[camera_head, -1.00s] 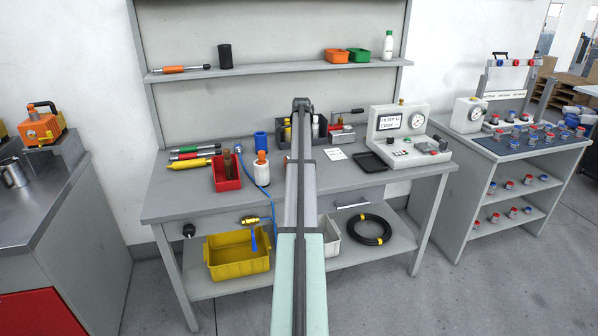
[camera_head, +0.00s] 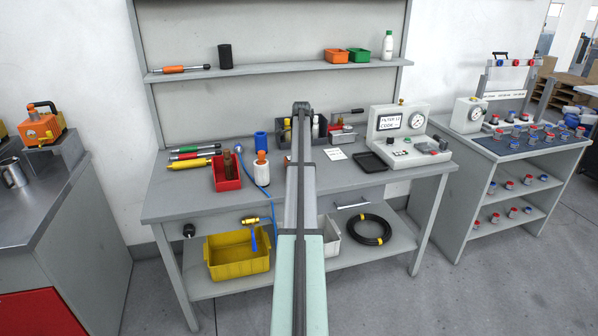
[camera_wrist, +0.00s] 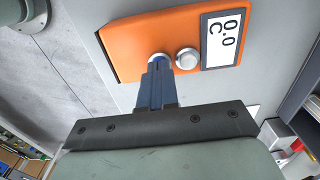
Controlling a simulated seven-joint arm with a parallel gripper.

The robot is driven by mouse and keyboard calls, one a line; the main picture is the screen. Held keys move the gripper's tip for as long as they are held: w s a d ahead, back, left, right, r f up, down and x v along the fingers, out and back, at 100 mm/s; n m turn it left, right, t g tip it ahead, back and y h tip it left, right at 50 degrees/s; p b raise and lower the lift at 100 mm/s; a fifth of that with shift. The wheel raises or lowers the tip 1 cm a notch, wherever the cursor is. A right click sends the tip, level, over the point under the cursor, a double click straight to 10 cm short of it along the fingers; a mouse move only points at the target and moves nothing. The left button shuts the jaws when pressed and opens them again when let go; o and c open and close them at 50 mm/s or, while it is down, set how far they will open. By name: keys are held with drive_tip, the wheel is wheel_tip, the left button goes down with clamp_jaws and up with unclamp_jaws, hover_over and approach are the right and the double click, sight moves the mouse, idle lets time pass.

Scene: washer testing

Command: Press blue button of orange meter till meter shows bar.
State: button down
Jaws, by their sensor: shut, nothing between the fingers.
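The orange meter (camera_wrist: 125,38) shows in the wrist view, fixed against a grey surface. Its white display (camera_wrist: 221,37) reads "0.0" with a letter like "C" beside it; no "bar" shows on it. A silver-grey round button (camera_wrist: 187,59) sits beside the display. My gripper (camera_wrist: 158,62) is shut and empty, its fingertips over a second round button with a pale rim. The fingers mostly cover that button, so its colour is hard to see, and I cannot tell whether they press it. In the head view my arm hides the meter and the gripper.
The bench (camera_head: 215,205) holds a red bin (camera_head: 227,184) and a white tester (camera_head: 423,158) with a screen and dial. A black tray (camera_head: 370,163) lies beside the tester. A shelf (camera_head: 290,68) runs above the bench. A yellow bin (camera_head: 237,264) stands below.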

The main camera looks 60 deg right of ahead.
drive_tip(key=shift+r, duration=3.4)
drive_tip(key=shift+r, duration=0.1)
wheel_tip(320, 180, up, 6)
drive_tip(key=shift+f, duration=0.1)
